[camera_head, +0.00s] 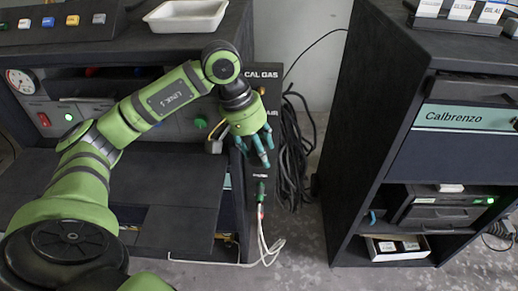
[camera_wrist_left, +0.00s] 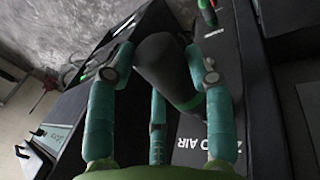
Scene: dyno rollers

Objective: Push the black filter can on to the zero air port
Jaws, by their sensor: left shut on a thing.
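The black filter can (camera_wrist_left: 160,62) lies between the fingers of my left gripper (camera_wrist_left: 160,75) in the left wrist view. A green band shows at its lower right end, close to the panel with the ZERO AIR lettering (camera_wrist_left: 190,142). The zero air port itself is hidden, so I cannot tell whether the can is seated on it. In the head view my left gripper (camera_head: 257,145) is at the dark vertical panel below the CAL GAS label (camera_head: 262,73), its fingers shut on the can, which is mostly hidden there. My right gripper is not in view.
A white tray (camera_head: 186,14) sits on the left bench top. Black cables (camera_head: 292,150) hang right of the panel, and a white hose (camera_head: 262,235) hangs below it. The Calbrenzo cabinet (camera_head: 460,118) stands at right, with a floor gap between.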

